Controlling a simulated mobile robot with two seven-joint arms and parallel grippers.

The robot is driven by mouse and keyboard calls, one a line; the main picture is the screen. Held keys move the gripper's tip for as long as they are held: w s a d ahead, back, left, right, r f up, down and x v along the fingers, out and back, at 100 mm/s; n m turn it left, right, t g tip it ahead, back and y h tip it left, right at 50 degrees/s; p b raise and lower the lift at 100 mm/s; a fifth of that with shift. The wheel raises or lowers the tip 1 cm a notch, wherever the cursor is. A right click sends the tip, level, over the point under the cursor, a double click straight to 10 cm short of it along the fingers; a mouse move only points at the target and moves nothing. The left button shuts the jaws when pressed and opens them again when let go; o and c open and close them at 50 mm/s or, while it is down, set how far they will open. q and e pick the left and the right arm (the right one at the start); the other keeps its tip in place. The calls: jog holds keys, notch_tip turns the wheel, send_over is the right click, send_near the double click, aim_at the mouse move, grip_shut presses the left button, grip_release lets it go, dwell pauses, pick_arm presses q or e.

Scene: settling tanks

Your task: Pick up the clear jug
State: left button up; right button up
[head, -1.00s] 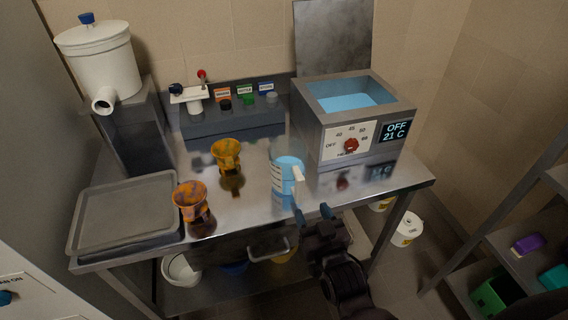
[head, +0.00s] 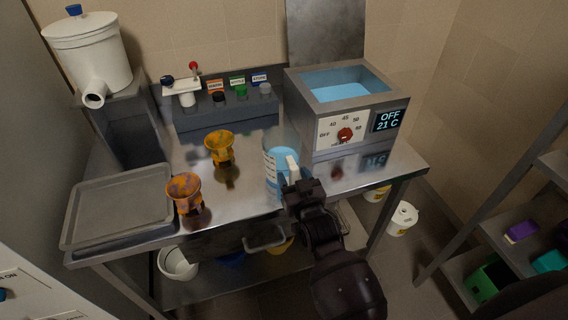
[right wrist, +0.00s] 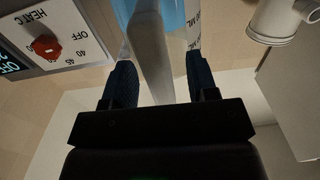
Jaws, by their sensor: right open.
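The clear jug (head: 272,166) stands upright on the steel table, with blue liquid inside and a pale handle facing my side. My right gripper (head: 291,181) is at the handle, low in front of the jug. In the right wrist view the open fingers (right wrist: 156,85) stand on either side of the pale handle (right wrist: 150,50), with gaps visible between finger and handle. The jug's blue body (right wrist: 176,14) shows behind the handle at the top. In the head view the gripper hides the handle's lower part. My left gripper is not in view.
Two orange-brown mottled cups (head: 219,147) (head: 184,193) stand left of the jug. A grey tray (head: 118,205) lies at the table's left. A water bath (head: 345,110) reading OFF, 21 C stands close behind right. A white lidded tank (head: 90,55) stands back left.

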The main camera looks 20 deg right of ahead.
jog(key=shift+w, duration=0.45)
jog(key=shift+c, duration=0.4)
grip_shut()
